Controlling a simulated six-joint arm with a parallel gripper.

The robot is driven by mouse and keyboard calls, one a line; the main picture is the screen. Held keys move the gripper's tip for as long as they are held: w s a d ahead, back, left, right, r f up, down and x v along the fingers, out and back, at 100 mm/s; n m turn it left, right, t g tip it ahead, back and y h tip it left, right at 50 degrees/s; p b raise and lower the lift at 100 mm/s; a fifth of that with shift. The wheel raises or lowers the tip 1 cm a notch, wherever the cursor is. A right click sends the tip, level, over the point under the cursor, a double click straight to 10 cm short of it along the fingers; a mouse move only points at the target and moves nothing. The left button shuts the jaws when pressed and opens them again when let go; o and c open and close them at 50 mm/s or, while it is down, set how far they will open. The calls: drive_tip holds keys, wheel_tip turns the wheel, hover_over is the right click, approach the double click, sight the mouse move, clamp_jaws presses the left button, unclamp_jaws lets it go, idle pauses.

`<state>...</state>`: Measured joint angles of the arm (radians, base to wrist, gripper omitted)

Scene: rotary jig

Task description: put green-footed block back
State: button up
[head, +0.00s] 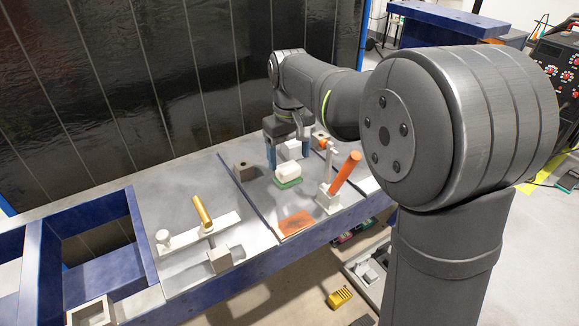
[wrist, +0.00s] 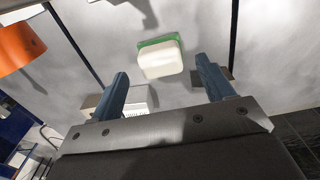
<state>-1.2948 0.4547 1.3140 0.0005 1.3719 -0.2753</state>
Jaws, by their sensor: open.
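The green-footed block (head: 288,173) is a white block on a green foot, on the grey plate in front of my gripper. It also shows in the wrist view (wrist: 161,58), beyond the fingertips and between their lines. My gripper (head: 285,160) is open and low over the plate, pointing down. Its two blue fingers show in the wrist view (wrist: 163,70) with no block held between them. The fingers look apart from the block. Where the block is to go back to cannot be told from these frames.
An orange-handled clamp (head: 345,172) stands right of the block and leans up. An orange patch (head: 297,223) lies at the plate's front. A brown block with a hole (head: 243,172) sits left. A pale block (head: 292,150) is by the fingers. A gold-handled clamp (head: 202,212) stands farther left.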

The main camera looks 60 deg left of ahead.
sight(289, 168)
wheel_tip(289, 168, up, 7)
idle(0.3)
drive_tip(key=shift+f, duration=4.2)
drive_tip(key=shift+f, duration=0.1)
